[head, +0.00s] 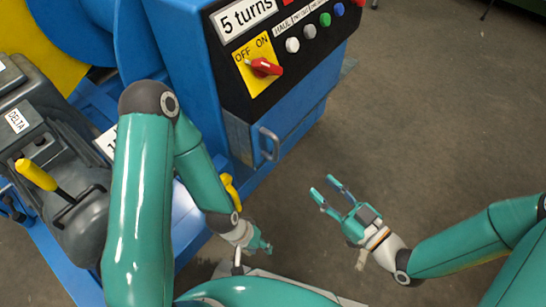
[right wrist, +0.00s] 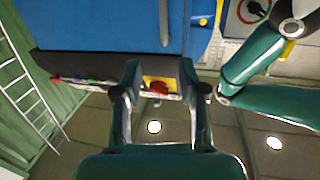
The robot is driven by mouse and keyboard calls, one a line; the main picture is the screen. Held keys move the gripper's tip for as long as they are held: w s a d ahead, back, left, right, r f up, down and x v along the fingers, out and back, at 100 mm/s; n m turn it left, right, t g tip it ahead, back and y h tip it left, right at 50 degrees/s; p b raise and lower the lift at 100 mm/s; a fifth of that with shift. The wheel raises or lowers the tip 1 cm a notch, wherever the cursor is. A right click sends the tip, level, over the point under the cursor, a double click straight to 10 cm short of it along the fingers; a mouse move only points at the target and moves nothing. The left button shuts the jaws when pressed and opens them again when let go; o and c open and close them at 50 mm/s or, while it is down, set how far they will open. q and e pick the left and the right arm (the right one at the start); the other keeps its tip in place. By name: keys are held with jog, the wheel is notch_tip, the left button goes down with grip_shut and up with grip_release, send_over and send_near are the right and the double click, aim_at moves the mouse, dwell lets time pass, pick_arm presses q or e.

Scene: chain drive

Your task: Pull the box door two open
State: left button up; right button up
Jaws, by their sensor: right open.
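A blue box carries a control panel, and below it a blue door (head: 300,125) with a metal bar handle (head: 268,144). The door looks shut; no number on it is legible. The handle also shows in the right wrist view (right wrist: 164,22), above my fingers. My right gripper (head: 330,190) is open and empty, its fingers pointing up and left, to the lower right of the handle and apart from it. Its two fingers also show in the right wrist view (right wrist: 166,75). My left gripper (head: 262,247) is below the box, away from the handle; its jaw state is unclear.
The black panel bears a red switch (head: 264,67) on a yellow plate, a "5 turns" label (head: 244,14) and several buttons. A yellow-handled lever (head: 37,175) stands on a grey housing at left. Grey floor (head: 430,120) at right is clear.

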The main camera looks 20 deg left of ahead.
aim_at(276, 145)
jog(key=b+x, duration=0.1)
jog(key=x, duration=0.7)
jog(key=b+x, duration=0.1)
jog(key=x, duration=0.8)
jog(key=shift+s+a+r, duration=0.1)
jog(key=shift+s+r, duration=0.15)
grip_shut()
